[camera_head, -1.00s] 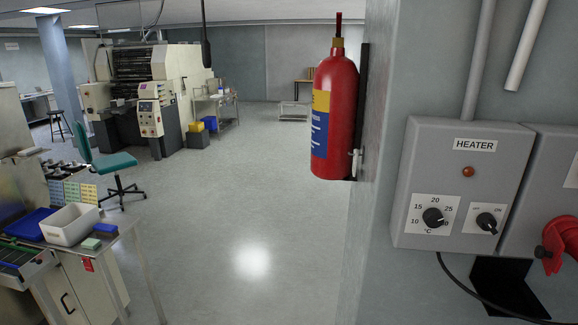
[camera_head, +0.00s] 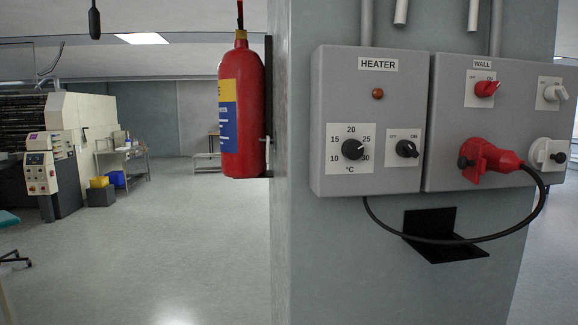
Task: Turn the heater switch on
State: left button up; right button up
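The heater box (camera_head: 333,112) is a grey box on the grey column, labelled HEATER. Its switch (camera_head: 406,149) is a black rotary knob on a white plate marked OFF and ON, at the box's lower right. The knob sits tilted, and its exact setting is too small to tell. A round reddish-brown lamp (camera_head: 377,94) is above and looks unlit. A black temperature dial (camera_head: 353,149) with numbers from 10 to 30 °C is left of the switch. Neither of my grippers is in view.
A second grey box labelled WALL (camera_head: 447,120) adjoins on the right, with a red switch (camera_head: 486,88) and a red plug (camera_head: 490,158) with a hanging black cable. A black bracket (camera_head: 445,235) is below. A red fire extinguisher (camera_head: 242,110) hangs left. Open floor (camera_head: 190,245) lies left.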

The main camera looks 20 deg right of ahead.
aim_at(403, 148)
jog(key=z, duration=1.35)
